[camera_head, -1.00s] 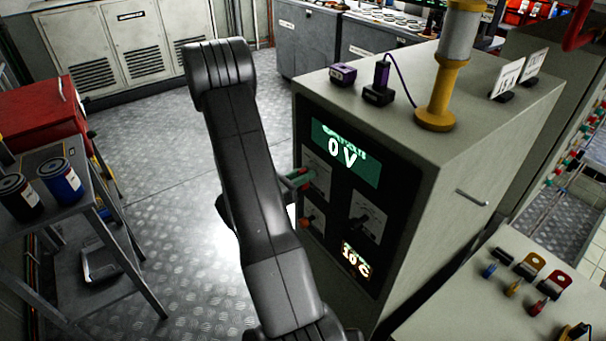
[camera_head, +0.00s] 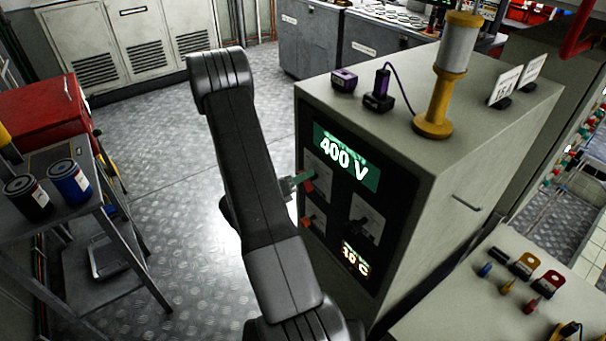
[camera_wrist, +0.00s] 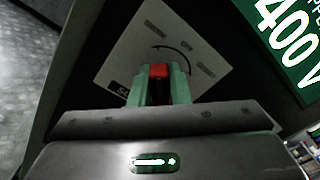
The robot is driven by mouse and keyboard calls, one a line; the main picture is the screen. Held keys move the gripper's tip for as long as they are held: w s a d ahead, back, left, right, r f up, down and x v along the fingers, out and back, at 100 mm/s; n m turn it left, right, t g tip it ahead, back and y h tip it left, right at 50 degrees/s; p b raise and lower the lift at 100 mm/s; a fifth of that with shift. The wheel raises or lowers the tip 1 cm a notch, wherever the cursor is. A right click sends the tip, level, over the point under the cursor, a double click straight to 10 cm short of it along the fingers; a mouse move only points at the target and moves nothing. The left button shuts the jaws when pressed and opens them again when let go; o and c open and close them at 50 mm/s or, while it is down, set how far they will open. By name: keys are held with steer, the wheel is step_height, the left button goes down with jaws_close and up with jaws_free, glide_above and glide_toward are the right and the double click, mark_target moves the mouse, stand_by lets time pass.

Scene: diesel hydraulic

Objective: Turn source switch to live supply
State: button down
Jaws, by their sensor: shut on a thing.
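The source switch is a red-tipped knob (camera_wrist: 158,71) on a pale square plate with small labels, seen in the wrist view. My gripper (camera_wrist: 160,80) has green fingers, shut on this knob from both sides. The plate's lettering is partly hidden by the fingers. In the head view my gripper (camera_head: 301,180) reaches the upper left plate on the front of the grey cabinet (camera_head: 470,130), with a bit of red showing at its tip. The green display (camera_head: 345,158) above reads 400 V; it also shows in the wrist view (camera_wrist: 287,40).
Another plate with an orange knob (camera_head: 309,222) lies below, and one with a dark knob (camera_head: 366,226) to the right. A yellow-based beacon (camera_head: 435,123) and purple-topped devices (camera_head: 344,80) stand on the cabinet. A shelf with cans (camera_head: 70,180) stands left. The floor between is clear.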

stand_by(0.4)
steer(key=c, duration=1.4)
jaws_free()
steer(key=shift+o, duration=0.2)
steer(key=b+v, duration=0.2)
steer(key=v, duration=1.1)
steer(key=shift+s+a, duration=0.25)
steer(key=shift+a, duration=0.1)
steer(key=p+x, duration=0.2)
steer(key=x, duration=1.2)
